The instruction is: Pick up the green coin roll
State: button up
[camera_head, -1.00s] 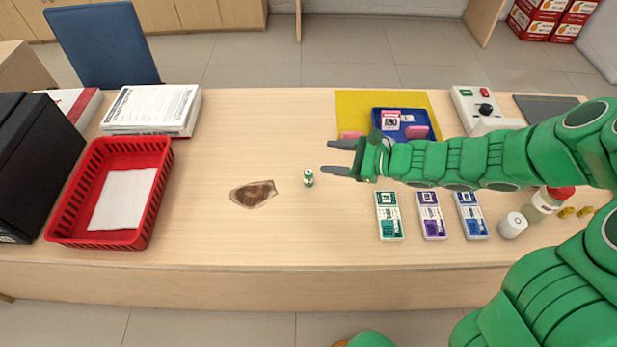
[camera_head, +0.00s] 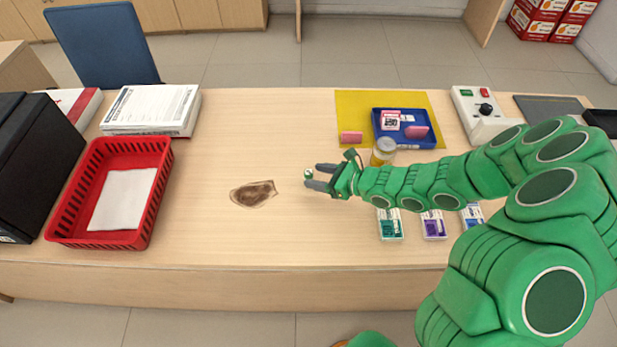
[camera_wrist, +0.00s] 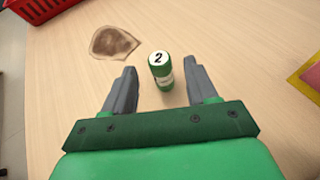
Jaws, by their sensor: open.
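The green coin roll (camera_wrist: 161,72) stands upright on the counter, with a white top marked "2" and a pale band around its side. In the wrist view it is between the two grey fingers of my gripper (camera_wrist: 160,88), toward their tips, with a gap on each side. In the head view only its top part (camera_head: 308,174) shows at the fingertips; the fingers of my gripper (camera_head: 311,178) hide the rest. The fingers are apart and not closed on it.
A brown stain-like patch (camera_head: 253,194) lies left of the roll. A red basket (camera_head: 157,200) is farther left. A yellow mat (camera_head: 352,108) with a blue tray (camera_head: 408,142) and pink pieces is behind right. A jar (camera_head: 383,152) stands beside my arm. Counter space around the roll is clear.

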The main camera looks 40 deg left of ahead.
jog(key=shift+x, duration=2.85)
jog(key=shift+w, duration=0.1)
grip_shut()
